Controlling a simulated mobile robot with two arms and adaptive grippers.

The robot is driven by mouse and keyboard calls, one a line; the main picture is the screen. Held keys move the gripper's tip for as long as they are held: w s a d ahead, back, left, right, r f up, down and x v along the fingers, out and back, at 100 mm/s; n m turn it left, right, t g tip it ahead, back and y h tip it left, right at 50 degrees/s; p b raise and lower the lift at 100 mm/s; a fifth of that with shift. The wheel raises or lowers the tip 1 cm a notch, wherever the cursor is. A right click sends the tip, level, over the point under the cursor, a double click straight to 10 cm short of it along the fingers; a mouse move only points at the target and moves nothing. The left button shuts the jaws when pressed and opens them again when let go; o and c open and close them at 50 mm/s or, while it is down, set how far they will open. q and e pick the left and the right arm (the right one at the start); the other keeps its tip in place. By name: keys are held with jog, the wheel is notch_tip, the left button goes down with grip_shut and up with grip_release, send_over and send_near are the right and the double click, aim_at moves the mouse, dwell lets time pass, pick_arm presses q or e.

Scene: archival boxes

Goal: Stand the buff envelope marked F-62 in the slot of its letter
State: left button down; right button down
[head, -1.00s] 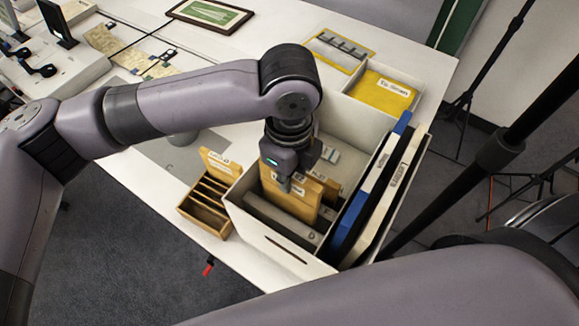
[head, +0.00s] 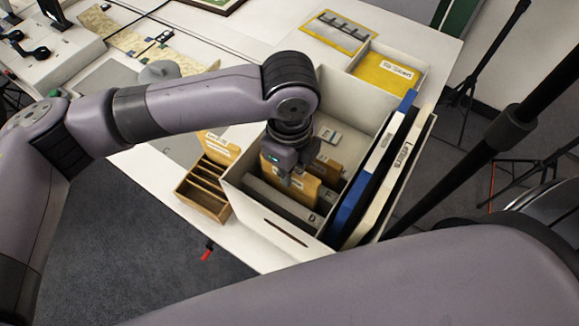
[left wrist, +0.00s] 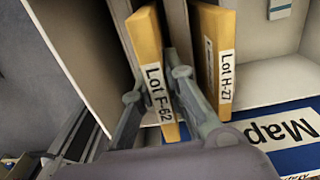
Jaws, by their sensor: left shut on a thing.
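The buff envelope marked F-62 (left wrist: 152,72) is upright between the two fingers of my left gripper (left wrist: 157,86) in the left wrist view. In the head view my left gripper (head: 290,178) is over the white box (head: 262,222), shut on this envelope (head: 304,188). The envelope's lower part is hidden behind the grey divider lettered D (head: 282,203). A divider lettered F (head: 328,198) shows just beyond it. I cannot tell whether the envelope touches the box floor. My right gripper is not in view.
Another buff envelope, H-27 (left wrist: 220,70), stands close beside the held one. A blue binder (head: 352,200) and a white Letters binder (head: 397,175) stand along the box's right side. A yellow-bottomed tray (head: 380,90) is behind.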

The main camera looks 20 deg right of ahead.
pick_arm(q)
jog(key=shift+f, duration=0.15)
jog(key=shift+f+b, duration=0.35)
jog(key=shift+f, duration=0.5)
jog(key=c, duration=1.5)
grip_release()
jog(key=shift+c, duration=0.2)
